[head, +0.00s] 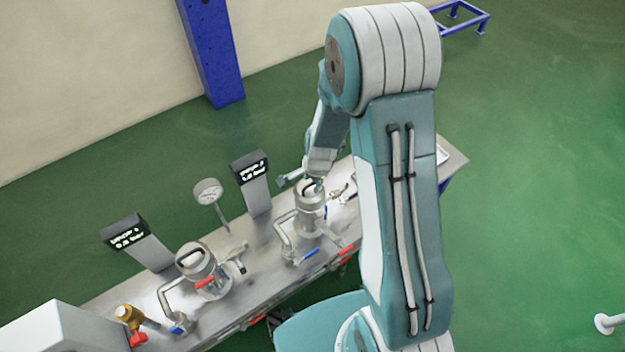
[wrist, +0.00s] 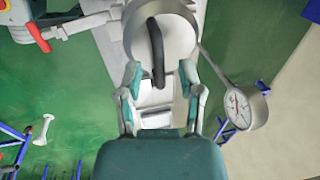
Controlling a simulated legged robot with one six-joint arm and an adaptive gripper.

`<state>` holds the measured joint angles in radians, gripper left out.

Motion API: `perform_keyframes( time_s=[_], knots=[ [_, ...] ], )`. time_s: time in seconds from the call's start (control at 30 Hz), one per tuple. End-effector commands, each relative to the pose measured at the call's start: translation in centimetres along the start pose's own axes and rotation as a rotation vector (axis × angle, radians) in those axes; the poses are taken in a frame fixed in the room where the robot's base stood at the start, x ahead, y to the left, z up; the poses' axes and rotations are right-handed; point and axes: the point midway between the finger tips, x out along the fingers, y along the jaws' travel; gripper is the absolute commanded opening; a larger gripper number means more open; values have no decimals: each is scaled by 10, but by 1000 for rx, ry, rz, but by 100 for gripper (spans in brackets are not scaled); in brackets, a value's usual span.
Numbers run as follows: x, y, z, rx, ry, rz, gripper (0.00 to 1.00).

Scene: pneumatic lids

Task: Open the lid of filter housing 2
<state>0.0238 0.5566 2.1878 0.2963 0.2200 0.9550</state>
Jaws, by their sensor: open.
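Two metal filter housings stand on the bench. The right housing (head: 310,215) is under my gripper (head: 318,182), and the left housing (head: 203,275) stands apart from it. I cannot clearly read which number belongs to which. In the wrist view, a round pale lid (wrist: 178,35) with a dark curved handle (wrist: 156,45) is right ahead. My gripper (wrist: 160,78) is open, with one finger on each side of the handle's near end. No finger clearly touches it. In the head view, my gripper partly hides the right lid, which appears seated on its housing.
The steel bench (head: 262,262) carries a pressure gauge (head: 208,192), two dark display posts (head: 251,170) (head: 126,233), and pipes with a blue valve lever (head: 310,253) and red levers. The gauge (wrist: 240,107) is close right in the wrist view. A red valve handle (wrist: 38,38) shows left.

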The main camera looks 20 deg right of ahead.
Motion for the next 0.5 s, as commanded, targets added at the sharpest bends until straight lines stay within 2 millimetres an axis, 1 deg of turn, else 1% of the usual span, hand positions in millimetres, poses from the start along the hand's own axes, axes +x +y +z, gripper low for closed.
perform_keyframes(
  time_s=[0.2, 0.27, 0.3, 0.33, 0.5],
  knots=[
    [0, 0, 0, 0, 0, 0, 48],
    [0, 0, 0, 0, 0, 0, 22],
    [0, 0, 0, 0, 0, 0, 4],
    [0, 0, 0, 0, 0, 0, 0],
    [0, 0, 0, 0, 0, 0, 0]
  ],
)
